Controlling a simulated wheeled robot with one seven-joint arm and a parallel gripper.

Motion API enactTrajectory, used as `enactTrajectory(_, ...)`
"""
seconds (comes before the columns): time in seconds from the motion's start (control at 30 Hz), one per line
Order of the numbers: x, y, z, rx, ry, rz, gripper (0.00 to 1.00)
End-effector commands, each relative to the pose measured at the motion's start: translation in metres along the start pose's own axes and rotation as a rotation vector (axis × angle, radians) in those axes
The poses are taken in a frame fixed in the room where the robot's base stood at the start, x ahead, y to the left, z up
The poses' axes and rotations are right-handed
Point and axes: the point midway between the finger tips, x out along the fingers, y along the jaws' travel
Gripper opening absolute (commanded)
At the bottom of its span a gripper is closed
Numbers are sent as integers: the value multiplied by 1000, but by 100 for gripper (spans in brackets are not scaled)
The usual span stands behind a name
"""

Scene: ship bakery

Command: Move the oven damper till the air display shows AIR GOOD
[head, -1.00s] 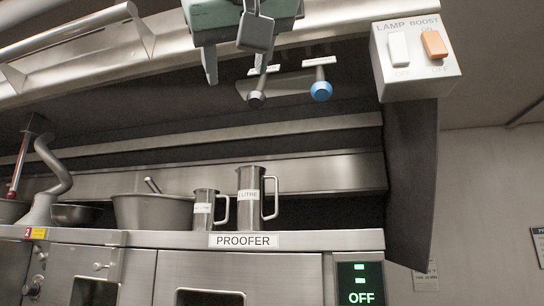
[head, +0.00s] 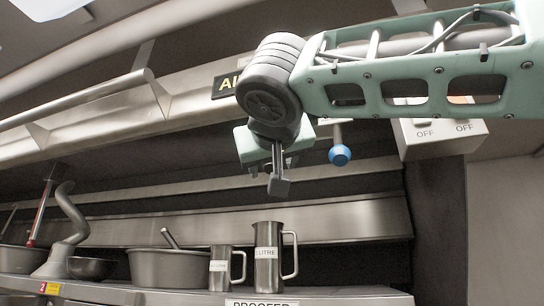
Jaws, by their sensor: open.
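A lever with a blue knob (head: 340,154) hangs below the hood edge, just right of my gripper. I cannot read a label on it, so I cannot tell if it is the damper. The other lever, with a dark knob, is hidden behind my gripper. My gripper (head: 272,178) points down in front of the hood. It is open and empty, and appears apart from the blue knob.
A switch box (head: 445,138) sits at the right end of the hood, partly covered by my arm. Below are a jug (head: 267,262), a smaller jug (head: 219,270) and a steel pot (head: 165,268) on the proofer top. A rail (head: 80,105) runs along the hood at left.

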Motion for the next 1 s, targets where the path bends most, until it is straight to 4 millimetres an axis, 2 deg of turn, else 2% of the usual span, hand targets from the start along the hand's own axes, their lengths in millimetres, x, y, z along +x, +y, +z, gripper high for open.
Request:
enactTrajectory(0.2, 24, 0, -2, -1, 0, 0, 53)
enactTrajectory(0.57, 29, 0, 0, 0, 0, 0, 53)
enactTrajectory(0.77, 29, 0, 0, 0, 0, -1, 0)
enactTrajectory(1.0, 34, -1, 7, -3, 17, 4, 0)
